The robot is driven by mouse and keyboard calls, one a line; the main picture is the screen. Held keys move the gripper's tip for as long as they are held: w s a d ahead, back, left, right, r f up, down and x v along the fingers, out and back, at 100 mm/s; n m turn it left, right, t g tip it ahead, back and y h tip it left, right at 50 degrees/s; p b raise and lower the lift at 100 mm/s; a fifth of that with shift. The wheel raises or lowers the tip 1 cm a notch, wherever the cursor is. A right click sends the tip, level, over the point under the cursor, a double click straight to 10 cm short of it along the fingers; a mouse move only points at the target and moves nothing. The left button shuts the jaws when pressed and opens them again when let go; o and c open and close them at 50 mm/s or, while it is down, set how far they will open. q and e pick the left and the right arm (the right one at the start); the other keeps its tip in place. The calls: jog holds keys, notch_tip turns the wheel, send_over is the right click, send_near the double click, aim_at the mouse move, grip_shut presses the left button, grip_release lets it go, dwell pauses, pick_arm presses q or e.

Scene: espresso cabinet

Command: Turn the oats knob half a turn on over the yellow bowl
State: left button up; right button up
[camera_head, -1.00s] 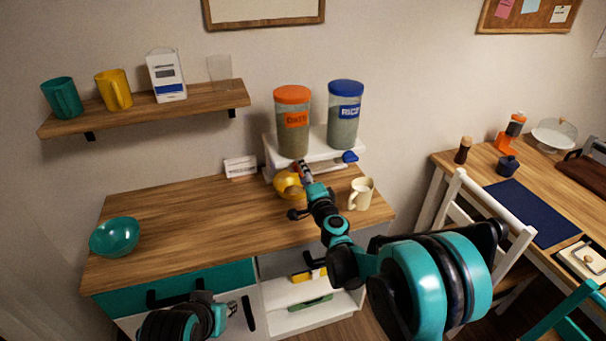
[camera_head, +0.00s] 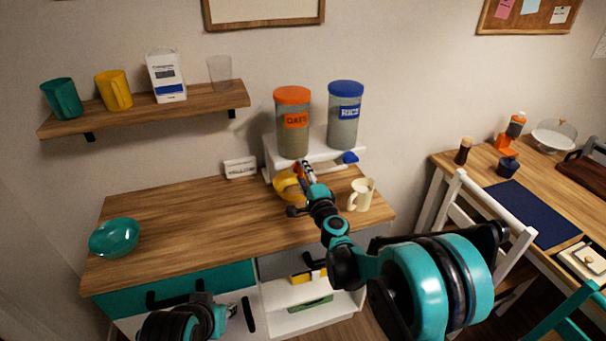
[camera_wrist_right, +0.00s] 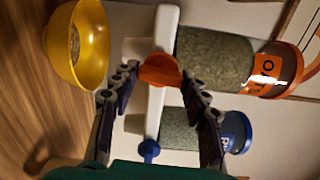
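The oats dispenser (camera_head: 292,135) has an orange lid and label and stands on a white stand. Its orange oats knob (camera_wrist_right: 160,70) shows in the right wrist view on the stand's front. My right gripper (camera_wrist_right: 160,74) has one finger at each side of this knob and appears closed on it; the exact contact is hard to see. In the head view the right gripper (camera_head: 306,172) reaches to the stand and hides the knob. The yellow bowl (camera_head: 283,191) is below, partly behind my arm; the wrist view shows some grainy content inside it (camera_wrist_right: 97,50). My left gripper (camera_head: 226,311) is low before the cabinet, its fingers unclear.
The rice dispenser (camera_head: 345,120) with its blue knob (camera_head: 350,157) stands to the right. A cream mug (camera_head: 361,195) is close to my right arm. A teal bowl (camera_head: 115,238) sits at the counter's left. The middle left of the counter is clear.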

jog(key=o, duration=0.3)
jog(key=shift+o, duration=0.2)
jog(key=v, duration=1.2)
pick_arm(q)
jog(key=shift+o, duration=0.3)
